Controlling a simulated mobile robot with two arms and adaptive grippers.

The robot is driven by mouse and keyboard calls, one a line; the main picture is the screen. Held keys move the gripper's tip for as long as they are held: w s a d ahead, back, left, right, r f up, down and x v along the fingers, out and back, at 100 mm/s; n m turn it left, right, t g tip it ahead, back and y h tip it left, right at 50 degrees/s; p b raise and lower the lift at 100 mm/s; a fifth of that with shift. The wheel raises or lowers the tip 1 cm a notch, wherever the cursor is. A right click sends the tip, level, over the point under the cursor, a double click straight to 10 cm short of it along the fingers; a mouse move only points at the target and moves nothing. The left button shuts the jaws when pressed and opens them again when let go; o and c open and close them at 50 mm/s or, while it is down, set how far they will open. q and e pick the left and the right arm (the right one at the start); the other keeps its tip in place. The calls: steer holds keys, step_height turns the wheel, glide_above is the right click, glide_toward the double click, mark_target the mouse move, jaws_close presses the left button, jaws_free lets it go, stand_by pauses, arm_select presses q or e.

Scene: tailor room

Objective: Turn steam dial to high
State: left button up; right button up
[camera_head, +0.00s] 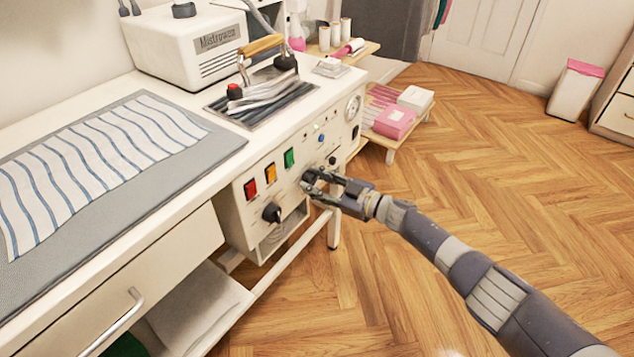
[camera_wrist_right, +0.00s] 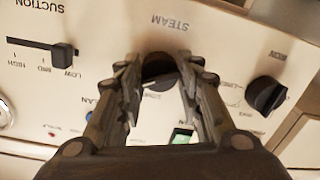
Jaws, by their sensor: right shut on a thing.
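The ironing station's control panel (camera_head: 262,222) faces the floor side. The steam dial (camera_wrist_right: 158,68), a dark round knob under the upside-down STEAM label, sits between the fingertips of my right gripper in the wrist view. My right gripper (camera_head: 312,180) reaches the panel from the right and is shut on this dial; it also shows in the wrist view (camera_wrist_right: 160,75). The fingers cover much of the dial and its scale, so its setting cannot be read. My left gripper is not in view.
A second black dial (camera_head: 271,212) sits lower left of the gripper. Red (camera_head: 250,189), orange (camera_head: 270,173) and green (camera_head: 289,158) switches are above it. The suction slider (camera_wrist_right: 60,50) is on the panel's other side. An iron (camera_head: 262,85) rests on top.

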steer(key=shift+w+r, duration=0.1)
steer(key=shift+r, duration=0.05)
steer(key=o, duration=1)
steer(key=shift+o, duration=0.2)
steer(key=f+v, duration=0.1)
steer(key=v, duration=1.1)
steer(key=shift+r, duration=0.4)
